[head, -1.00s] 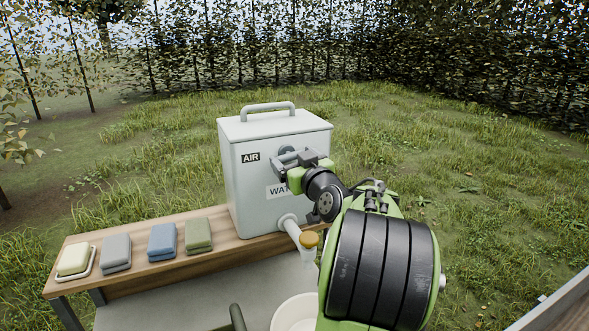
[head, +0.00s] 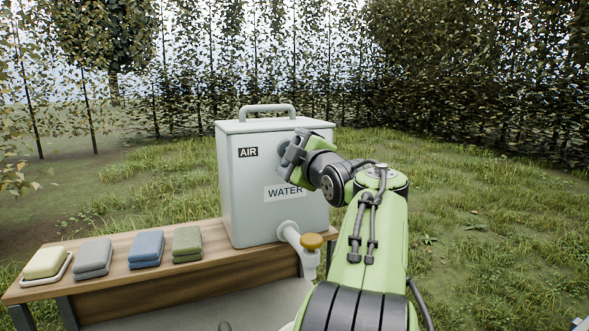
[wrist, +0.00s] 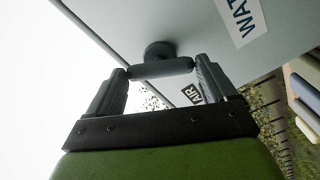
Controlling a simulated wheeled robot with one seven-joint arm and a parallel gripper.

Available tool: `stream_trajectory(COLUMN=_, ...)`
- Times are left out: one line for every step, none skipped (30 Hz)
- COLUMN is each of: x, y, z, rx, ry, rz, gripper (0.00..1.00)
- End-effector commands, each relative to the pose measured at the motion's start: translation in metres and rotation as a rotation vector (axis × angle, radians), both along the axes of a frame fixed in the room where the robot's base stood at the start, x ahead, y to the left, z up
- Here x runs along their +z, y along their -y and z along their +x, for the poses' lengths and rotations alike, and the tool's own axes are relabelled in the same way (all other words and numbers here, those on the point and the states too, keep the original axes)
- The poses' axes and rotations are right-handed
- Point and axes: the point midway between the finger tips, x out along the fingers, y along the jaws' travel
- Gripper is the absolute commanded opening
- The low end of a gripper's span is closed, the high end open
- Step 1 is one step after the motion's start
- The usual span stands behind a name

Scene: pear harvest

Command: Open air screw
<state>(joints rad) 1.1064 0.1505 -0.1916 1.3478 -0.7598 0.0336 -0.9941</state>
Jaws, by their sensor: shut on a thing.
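A light grey water tank (head: 255,205) with a top handle and the labels AIR and WATER stands on the wooden bench. The air screw (wrist: 162,66), a dark knob with a crossbar, sticks out from the tank's front face; it also shows in the head view (head: 284,148), partly hidden by my gripper. My gripper (head: 291,150) is at the upper right of the tank's front. In the wrist view my gripper (wrist: 161,72) is shut on the air screw, with a fingertip at each end of the crossbar.
A tap with an orange-brown knob (head: 312,241) juts from the tank's lower front, close under my arm. A soap bar (head: 44,262) on a dish and folded grey, blue and green cloths (head: 187,243) lie on the bench (head: 120,290) left of the tank. Grass and hedges lie behind.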

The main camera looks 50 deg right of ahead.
Motion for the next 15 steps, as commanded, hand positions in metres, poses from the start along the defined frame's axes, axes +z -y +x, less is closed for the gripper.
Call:
stream_trajectory(x=-0.0054, y=0.0001, z=0.0008, rx=0.001, ry=-0.025, rz=-0.036, gripper=0.54)
stream_trajectory(x=-0.0052, y=0.0001, z=0.0008, rx=0.001, ry=-0.039, rz=-0.06, gripper=0.54)
stream_trajectory(x=-0.005, y=0.0, z=0.0009, rx=0.001, ry=-0.057, rz=-0.092, gripper=0.54)
stream_trajectory(x=-0.005, y=0.0001, z=0.0008, rx=0.001, ry=-0.071, rz=-0.115, gripper=0.54)
stream_trajectory(x=-0.0051, y=0.0002, z=0.0006, rx=0.0, ry=-0.085, rz=-0.137, gripper=0.54)
stream_trajectory(x=-0.0047, y=-0.0002, z=0.0008, rx=0.002, ry=-0.103, rz=-0.167, gripper=0.54)
stream_trajectory(x=-0.0046, y=-0.0003, z=0.0009, rx=0.002, ry=-0.115, rz=-0.186, gripper=0.54)
stream_trajectory(x=-0.0044, y=-0.0002, z=0.0008, rx=0.001, ry=-0.127, rz=-0.208, gripper=0.54)
stream_trajectory(x=-0.0044, y=-0.0001, z=0.0008, rx=0.002, ry=-0.143, rz=-0.234, gripper=0.54)
stream_trajectory(x=-0.0045, y=0.0, z=0.0008, rx=0.002, ry=-0.154, rz=-0.252, gripper=0.54)
stream_trajectory(x=-0.0043, y=0.0002, z=0.0007, rx=0.001, ry=-0.165, rz=-0.27, gripper=0.54)
stream_trajectory(x=-0.0045, y=0.0005, z=0.0005, rx=0.0, ry=-0.179, rz=-0.291, gripper=0.54)
stream_trajectory(x=-0.0045, y=0.0005, z=0.0005, rx=0.001, ry=-0.189, rz=-0.308, gripper=0.54)
stream_trajectory(x=-0.0042, y=0.0003, z=0.0008, rx=0.001, ry=-0.198, rz=-0.323, gripper=0.54)
stream_trajectory(x=-0.0041, y=0.0001, z=0.0009, rx=0.002, ry=-0.208, rz=-0.341, gripper=0.54)
